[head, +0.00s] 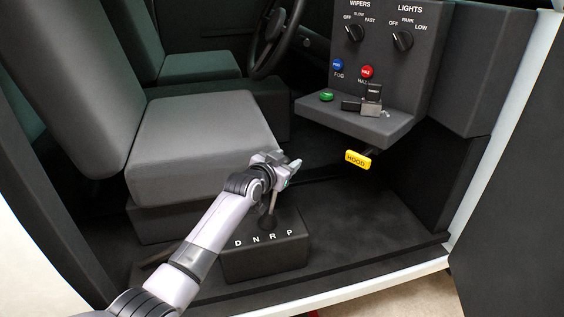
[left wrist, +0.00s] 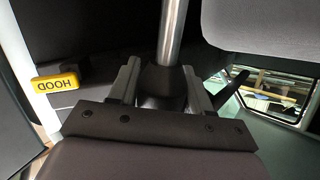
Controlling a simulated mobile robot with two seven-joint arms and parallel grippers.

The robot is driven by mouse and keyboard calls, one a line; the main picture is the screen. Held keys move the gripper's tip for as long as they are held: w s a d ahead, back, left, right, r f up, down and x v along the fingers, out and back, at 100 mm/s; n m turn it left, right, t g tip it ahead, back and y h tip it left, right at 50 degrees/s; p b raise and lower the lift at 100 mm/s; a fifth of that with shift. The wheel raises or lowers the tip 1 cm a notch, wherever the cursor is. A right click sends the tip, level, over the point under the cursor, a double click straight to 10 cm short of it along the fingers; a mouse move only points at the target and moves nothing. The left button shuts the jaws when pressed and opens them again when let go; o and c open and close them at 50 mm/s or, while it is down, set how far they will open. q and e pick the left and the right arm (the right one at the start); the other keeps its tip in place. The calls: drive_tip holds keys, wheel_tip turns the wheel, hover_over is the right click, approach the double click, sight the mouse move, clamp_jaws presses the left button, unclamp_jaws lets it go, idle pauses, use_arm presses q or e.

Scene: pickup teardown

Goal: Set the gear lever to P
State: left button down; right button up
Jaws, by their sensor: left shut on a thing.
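The gear lever (head: 273,204) is a thin metal shaft rising from a dark boot on the black shifter box (head: 265,262), which is marked D, N, R, P from left to right. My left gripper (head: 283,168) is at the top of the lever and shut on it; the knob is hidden. The shaft leans slightly right in the head view. I cannot tell exactly which letter it lines up with. In the left wrist view the metal shaft (left wrist: 173,35) shows between the two fingers of my left gripper (left wrist: 161,85). My right gripper is not in view.
A grey seat (head: 200,135) stands behind and left of the shifter. A yellow HOOD handle (head: 357,159) hangs under the dash panel (head: 365,120) at right, with knobs and buttons above. The dark floor (head: 370,210) right of the shifter is clear.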

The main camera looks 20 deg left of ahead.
use_arm(q)
drive_tip(key=w+d, duration=0.1)
drive_tip(key=d+f+b, duration=0.1)
drive_tip(key=w+d+b, duration=0.1)
drive_tip(key=d, duration=0.1)
drive_tip(key=shift+w+f, duration=0.3)
drive_tip(key=shift+f, duration=0.05)
drive_tip(key=shift+d, duration=0.15)
drive_tip(key=c, duration=0.9)
unclamp_jaws()
drive_tip(key=o, duration=0.3)
drive_tip(key=shift+w+d, duration=0.15)
drive_tip(key=shift+a, duration=0.2)
